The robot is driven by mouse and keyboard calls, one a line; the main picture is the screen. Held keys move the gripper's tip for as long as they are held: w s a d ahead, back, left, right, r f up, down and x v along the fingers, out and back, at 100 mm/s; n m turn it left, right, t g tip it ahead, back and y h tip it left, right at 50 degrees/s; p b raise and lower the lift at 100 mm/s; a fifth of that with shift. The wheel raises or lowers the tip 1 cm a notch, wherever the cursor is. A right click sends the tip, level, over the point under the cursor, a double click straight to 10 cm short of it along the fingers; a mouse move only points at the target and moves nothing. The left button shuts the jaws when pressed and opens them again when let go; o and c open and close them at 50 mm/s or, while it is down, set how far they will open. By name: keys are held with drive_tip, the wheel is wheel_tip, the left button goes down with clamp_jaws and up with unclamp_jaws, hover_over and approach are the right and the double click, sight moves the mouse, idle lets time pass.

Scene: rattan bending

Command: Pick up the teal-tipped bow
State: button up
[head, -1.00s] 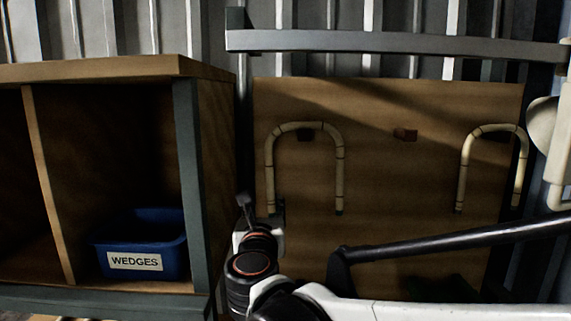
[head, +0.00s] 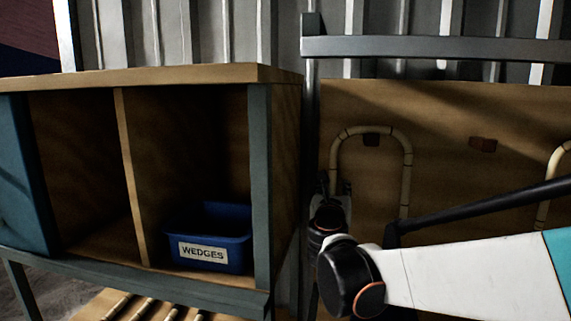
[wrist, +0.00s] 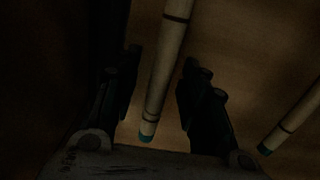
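The teal-tipped bow is a pale rattan arch with dark bands (head: 372,132), hanging over a peg on the wooden board in the head view. My gripper (head: 334,186) is at the lower end of its left leg. In the wrist view, one leg of the bow (wrist: 164,75) with a teal tip runs between the two fingers of my gripper (wrist: 161,60). Gaps show on both sides of the leg, so the fingers are open around it. The other teal-tipped leg (wrist: 290,125) is to the right, outside the fingers. The tips are hidden or too small in the head view.
A second rattan bow (head: 547,195) hangs at the right edge, partly behind my arm. An empty peg (head: 483,145) is between them. A wooden cubby shelf (head: 285,170) stands close on the left with a blue WEDGES bin (head: 228,252). A grey rail (head: 440,46) crosses above the board.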

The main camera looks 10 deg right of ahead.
drive_tip(key=shift+w, duration=0.1)
clamp_jaws()
drive_tip(key=shift+r, duration=0.1)
idle(0.3)
